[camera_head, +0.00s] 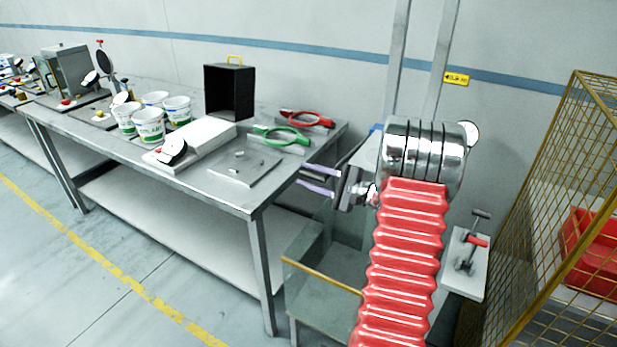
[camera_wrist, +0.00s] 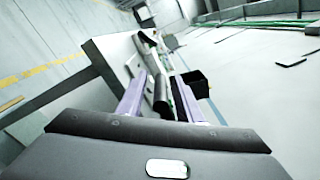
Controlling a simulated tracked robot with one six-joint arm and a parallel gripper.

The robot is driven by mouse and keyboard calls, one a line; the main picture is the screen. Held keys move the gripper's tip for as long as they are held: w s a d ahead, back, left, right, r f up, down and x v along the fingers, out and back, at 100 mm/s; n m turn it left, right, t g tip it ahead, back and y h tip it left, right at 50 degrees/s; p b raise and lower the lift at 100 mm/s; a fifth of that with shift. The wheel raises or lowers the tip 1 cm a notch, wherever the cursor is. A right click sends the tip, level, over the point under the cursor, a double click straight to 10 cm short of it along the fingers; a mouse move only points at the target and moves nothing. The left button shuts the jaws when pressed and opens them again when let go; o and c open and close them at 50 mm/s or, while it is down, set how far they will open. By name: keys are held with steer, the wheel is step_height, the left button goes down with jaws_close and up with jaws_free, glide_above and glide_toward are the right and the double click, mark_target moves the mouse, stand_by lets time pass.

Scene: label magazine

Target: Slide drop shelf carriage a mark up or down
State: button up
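Two upright grey rails (camera_head: 437,70) stand against the wall behind my arm. A shelf with a yellow front edge (camera_head: 320,275) sits low beside the table, partly behind my red arm. I cannot tell whether this shelf is the drop shelf carriage. A grey panel with a bit of blue shows behind my wrist, and most of it is hidden. My gripper (camera_head: 318,180) points left, near the table's right end. Its two purple fingers are apart in the wrist view (camera_wrist: 160,100). A dark rounded thing shows between them, apparently beyond; no grip on it is visible.
The steel table (camera_head: 130,160) holds several white tubs, a black open box (camera_head: 229,91), and red and green ring-shaped tools. A plate with a red-handled clamp (camera_head: 465,262) is right of my arm. A yellow mesh cage (camera_head: 560,200) stands at right. The left floor is clear.

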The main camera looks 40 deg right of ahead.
jaws_close()
stand_by(0.4)
